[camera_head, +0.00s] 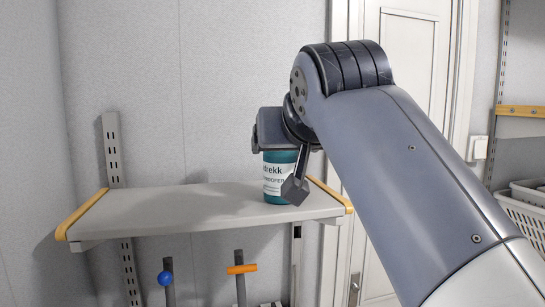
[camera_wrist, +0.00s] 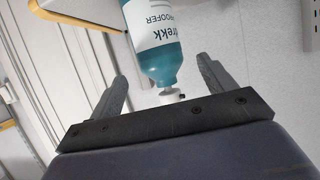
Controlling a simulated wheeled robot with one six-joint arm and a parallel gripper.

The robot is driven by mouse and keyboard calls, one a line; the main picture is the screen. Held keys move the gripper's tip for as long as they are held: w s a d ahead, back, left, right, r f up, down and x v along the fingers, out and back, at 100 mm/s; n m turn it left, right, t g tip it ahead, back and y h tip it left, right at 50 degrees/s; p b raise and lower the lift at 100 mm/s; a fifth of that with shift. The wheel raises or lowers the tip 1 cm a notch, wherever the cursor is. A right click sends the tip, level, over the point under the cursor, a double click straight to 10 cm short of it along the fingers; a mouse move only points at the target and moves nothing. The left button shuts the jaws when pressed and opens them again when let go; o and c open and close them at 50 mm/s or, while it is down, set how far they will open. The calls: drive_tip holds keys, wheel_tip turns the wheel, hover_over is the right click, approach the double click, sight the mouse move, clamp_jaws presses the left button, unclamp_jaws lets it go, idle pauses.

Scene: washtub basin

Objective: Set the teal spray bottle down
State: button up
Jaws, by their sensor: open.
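The teal spray bottle (camera_head: 279,186) has a white label and stands upright on the grey shelf (camera_head: 170,208), near its right end. My gripper (camera_head: 281,172) is at the bottle's upper part, and one finger hangs in front of its right side. In the wrist view the bottle (camera_wrist: 158,60) appears upside down, with its white top between the two spread fingers of my gripper (camera_wrist: 168,78). Gaps show between the fingers and the bottle's top. My gripper and wrist hide the bottle's top in the head view.
The shelf is bare to the left of the bottle, with yellow end brackets (camera_head: 82,215). Below hang a blue-knobbed handle (camera_head: 166,278) and an orange-topped one (camera_head: 242,269). A white door (camera_head: 400,50) is behind, and a white basket (camera_head: 522,215) sits at the far right.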

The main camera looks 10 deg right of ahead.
drive_tip(key=v, duration=0.4)
